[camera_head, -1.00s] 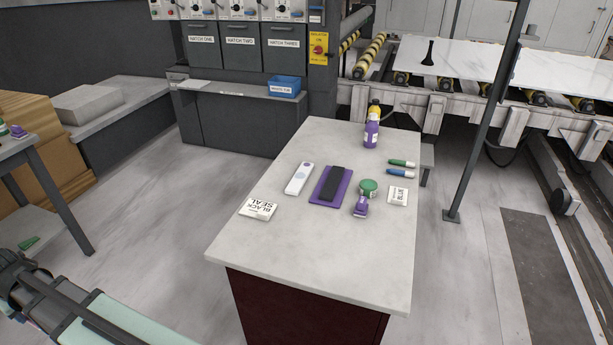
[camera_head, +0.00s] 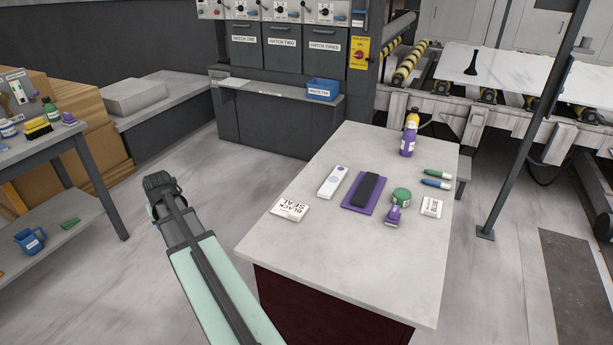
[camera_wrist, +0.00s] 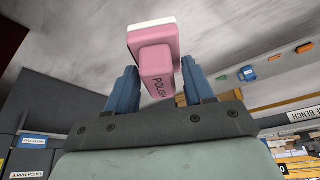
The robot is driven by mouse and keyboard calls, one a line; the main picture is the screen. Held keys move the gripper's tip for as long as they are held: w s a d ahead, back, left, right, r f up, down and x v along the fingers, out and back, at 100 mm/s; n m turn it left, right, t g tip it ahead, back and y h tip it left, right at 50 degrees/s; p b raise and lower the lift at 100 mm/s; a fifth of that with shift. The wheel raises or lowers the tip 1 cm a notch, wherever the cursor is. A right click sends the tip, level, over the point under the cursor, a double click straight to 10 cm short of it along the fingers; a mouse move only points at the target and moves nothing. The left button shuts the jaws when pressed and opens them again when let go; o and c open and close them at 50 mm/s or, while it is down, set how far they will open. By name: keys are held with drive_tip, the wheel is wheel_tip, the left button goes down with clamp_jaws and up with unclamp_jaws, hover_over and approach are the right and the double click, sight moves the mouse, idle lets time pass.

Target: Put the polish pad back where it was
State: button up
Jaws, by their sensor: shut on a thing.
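The polish pad (camera_wrist: 155,45) is a pink block with a white face and the word POLISH on its side, seen in the wrist view. My gripper (camera_wrist: 159,68) is shut on it, with a blue finger on each side. The pad is held in the air, clear of any surface. In the head view my gripper (camera_head: 160,183) is over the floor, left of the pale stone-topped table (camera_head: 340,265). The pad cannot be made out there.
Floor lies between.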

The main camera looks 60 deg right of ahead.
drive_tip(key=s+d+m+h, duration=0.1)
drive_tip(key=s+d+m, duration=0.1)
drive_tip(key=s+d, duration=0.6)
drive_tip(key=s+d+m+g, duration=0.1)
drive_tip(key=s+d, duration=0.3)
drive_tip(key=d, duration=0.7)
drive_tip(key=s+d+m+h, duration=0.1)
drive_tip(key=s+d+m, duration=0.1)
drive_tip(key=s+d, duration=0.6)
drive_tip(key=s+d+r+m+g, duration=0.15)
drive_tip(key=s+d+m, duration=0.25)
drive_tip(key=s+d, duration=1.35)
drive_tip(key=s+d+r+m+g, duration=0.15)
drive_tip(key=s+d+m, duration=0.25)
drive_tip(key=s+d, duration=1.4)
drive_tip(key=s+d+m+g, duration=0.1)
drive_tip(key=s+d+m, duration=0.1)
drive_tip(key=s+d, duration=0.35)
drive_tip(key=shift+f+m+g, duration=0.2)
drive_tip(key=shift+f+m, duration=0.3)
drive_tip(key=shift+f, duration=1.9)
drive_tip(key=shift+f+m+g, duration=0.2)
drive_tip(key=shift+f+m, duration=0.3)
drive_tip(key=shift+f, duration=1.9)
drive_tip(key=shift+f, duration=0.15)
